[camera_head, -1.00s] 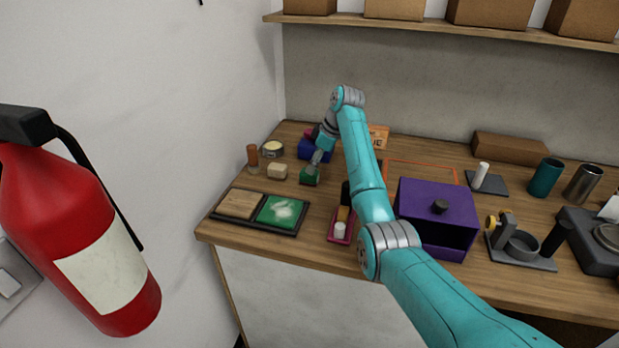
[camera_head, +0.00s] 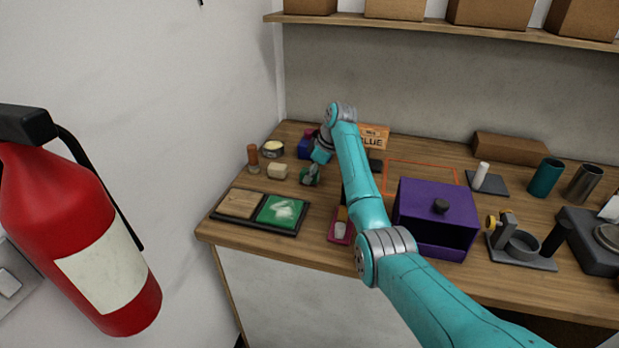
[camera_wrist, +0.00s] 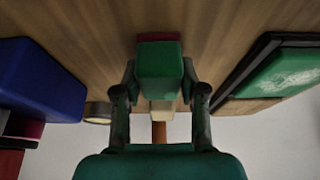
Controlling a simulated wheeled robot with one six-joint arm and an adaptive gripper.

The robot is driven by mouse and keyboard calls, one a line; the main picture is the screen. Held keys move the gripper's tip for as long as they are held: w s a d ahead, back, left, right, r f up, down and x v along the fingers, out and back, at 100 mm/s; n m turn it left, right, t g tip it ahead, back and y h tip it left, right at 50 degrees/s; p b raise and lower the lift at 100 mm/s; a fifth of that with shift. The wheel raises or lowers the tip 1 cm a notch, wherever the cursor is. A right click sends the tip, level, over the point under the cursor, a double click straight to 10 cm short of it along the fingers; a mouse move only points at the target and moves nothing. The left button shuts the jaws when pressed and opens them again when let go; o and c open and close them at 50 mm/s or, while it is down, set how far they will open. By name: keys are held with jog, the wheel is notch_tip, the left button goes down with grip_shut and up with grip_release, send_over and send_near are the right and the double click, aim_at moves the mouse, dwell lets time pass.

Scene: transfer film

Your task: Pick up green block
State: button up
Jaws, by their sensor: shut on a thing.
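The green block (camera_wrist: 160,65) is in the middle of the wrist view, between the two fingers of my gripper (camera_wrist: 160,82). A dark red face shows along its far edge. My gripper is shut on the block, with one finger at each side. In the head view my gripper (camera_head: 311,176) is low over the left part of the counter and largely covers the block. I cannot tell whether the block touches the counter.
A tray (camera_head: 253,228) with a wooden and a green panel lies in front. A cream block (camera_head: 277,171), a brown-topped stamp (camera_head: 252,157) and a blue block (camera_head: 305,149) are close by. A purple box (camera_head: 437,213) stands to the right.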

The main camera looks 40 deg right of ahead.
jog(key=shift+r, duration=0.1)
notch_tip(320, 180, up, 10)
jog(key=shift+f, duration=0.1)
dwell(0.5)
